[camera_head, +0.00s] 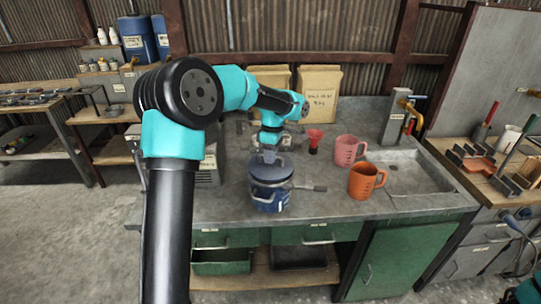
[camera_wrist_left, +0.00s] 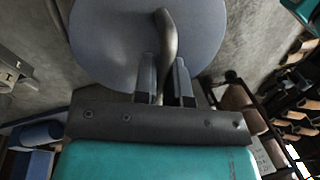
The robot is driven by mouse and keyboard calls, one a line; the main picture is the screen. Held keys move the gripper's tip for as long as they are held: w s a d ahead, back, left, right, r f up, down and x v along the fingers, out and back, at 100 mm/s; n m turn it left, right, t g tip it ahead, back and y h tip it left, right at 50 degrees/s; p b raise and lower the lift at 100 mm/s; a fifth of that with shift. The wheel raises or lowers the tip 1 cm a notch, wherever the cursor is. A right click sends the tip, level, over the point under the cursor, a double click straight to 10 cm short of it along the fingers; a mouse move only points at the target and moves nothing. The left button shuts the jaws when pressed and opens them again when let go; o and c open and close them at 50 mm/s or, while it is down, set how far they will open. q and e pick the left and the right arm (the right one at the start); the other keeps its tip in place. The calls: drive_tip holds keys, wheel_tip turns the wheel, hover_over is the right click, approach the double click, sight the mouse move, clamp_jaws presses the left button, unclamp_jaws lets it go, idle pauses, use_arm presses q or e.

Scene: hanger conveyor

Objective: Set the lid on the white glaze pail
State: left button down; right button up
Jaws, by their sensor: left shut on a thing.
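The lid (camera_head: 268,172) is a round blue-grey disc. In the left wrist view, the lid (camera_wrist_left: 110,40) fills the top, with a curved grey handle (camera_wrist_left: 168,40) rising from it. My left gripper (camera_head: 269,154) is above the lid in the head view. In the left wrist view its fingers (camera_wrist_left: 165,80) are shut on the handle. A dark blue pail (camera_head: 270,200) with a pale label stands on the bench directly below the lid. I cannot tell whether the lid touches its rim. My right gripper is not in view.
A pink jug (camera_head: 346,150) and an orange jug (camera_head: 363,181) stand right of the pail. A red funnel (camera_head: 314,137) is behind. A pan-like handle (camera_head: 312,187) sticks out beside the pail. A sink (camera_head: 415,177) lies at the right. The bench front left is clear.

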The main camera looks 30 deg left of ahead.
use_arm(q)
drive_tip(key=shift+f, duration=0.55)
idle(1.5)
drive_tip(key=c, duration=1.4)
unclamp_jaws()
drive_tip(key=shift+o, duration=0.2)
drive_tip(key=o, duration=0.5)
drive_tip(key=w+r, duration=0.3)
drive_tip(key=r, duration=1.4)
drive_tip(key=shift+w+a, duration=0.15)
drive_tip(key=shift+a, duration=0.25)
